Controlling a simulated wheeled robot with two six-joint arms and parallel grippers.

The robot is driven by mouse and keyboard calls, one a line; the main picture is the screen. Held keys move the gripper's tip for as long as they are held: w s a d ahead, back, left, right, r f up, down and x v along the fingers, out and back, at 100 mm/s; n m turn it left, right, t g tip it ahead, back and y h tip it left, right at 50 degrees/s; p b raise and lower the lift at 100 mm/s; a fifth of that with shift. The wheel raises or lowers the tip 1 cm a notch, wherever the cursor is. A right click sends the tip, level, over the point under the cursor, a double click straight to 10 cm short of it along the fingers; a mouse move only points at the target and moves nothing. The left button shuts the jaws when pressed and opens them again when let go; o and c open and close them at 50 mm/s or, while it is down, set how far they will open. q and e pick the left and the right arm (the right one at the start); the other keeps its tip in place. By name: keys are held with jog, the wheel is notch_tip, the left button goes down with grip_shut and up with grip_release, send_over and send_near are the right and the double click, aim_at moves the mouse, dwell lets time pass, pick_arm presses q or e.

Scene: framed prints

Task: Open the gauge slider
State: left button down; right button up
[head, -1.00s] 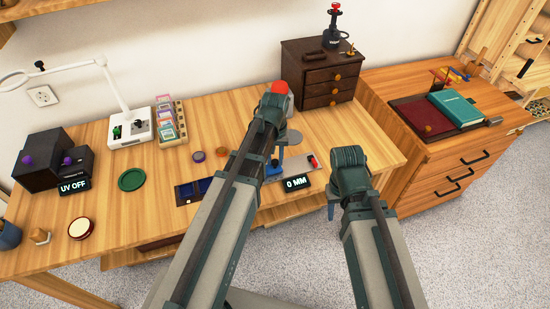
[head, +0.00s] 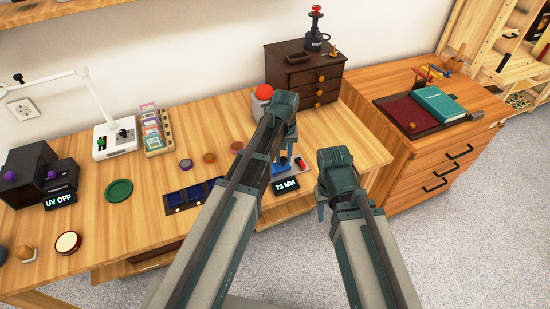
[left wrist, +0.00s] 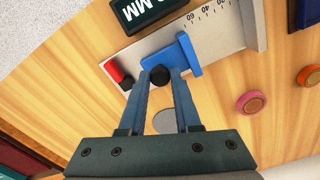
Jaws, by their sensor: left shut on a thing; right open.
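The gauge lies on the bench, a pale scale plate (left wrist: 218,38) with a blue slider (left wrist: 182,54) across it and a red piece (left wrist: 113,71) at one end. The slider has a dark round knob (left wrist: 160,74). My left gripper (left wrist: 160,77) is shut on this knob in the left wrist view. In the head view, my left gripper (head: 281,160) hides most of the gauge, and the red piece (head: 300,163) shows just to its right. The gauge display (head: 285,185) reads 73 MM. My right gripper (head: 321,205) is open and empty, in front of the bench edge.
A red-domed object (head: 264,98) stands just behind my left gripper. A dark drawer box (head: 290,70) is at the back. Small round pots (head: 209,158) and a tray with blue compartments (head: 190,196) lie left of the gauge. A green disc (head: 119,190) lies farther left.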

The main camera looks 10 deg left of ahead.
aim_at(283, 159)
pick_arm(q)
jog(key=c, duration=0.6)
grip_release()
notch_tip(283, 159, up, 14)
jog(key=p, duration=1.3)
jog(key=shift+p, duration=0.4)
jog(key=shift+f, duration=0.15)
jog(key=s+d+m, duration=0.2)
jog(key=s+m, duration=0.1)
jog(key=s, duration=0.6)
jog(key=s+d+m+y, duration=0.1)
jog(key=s+d+m, duration=0.1)
jog(key=s, duration=0.8)
jog(key=shift+d+m, duration=0.2)
jog(key=shift+m, duration=0.4)
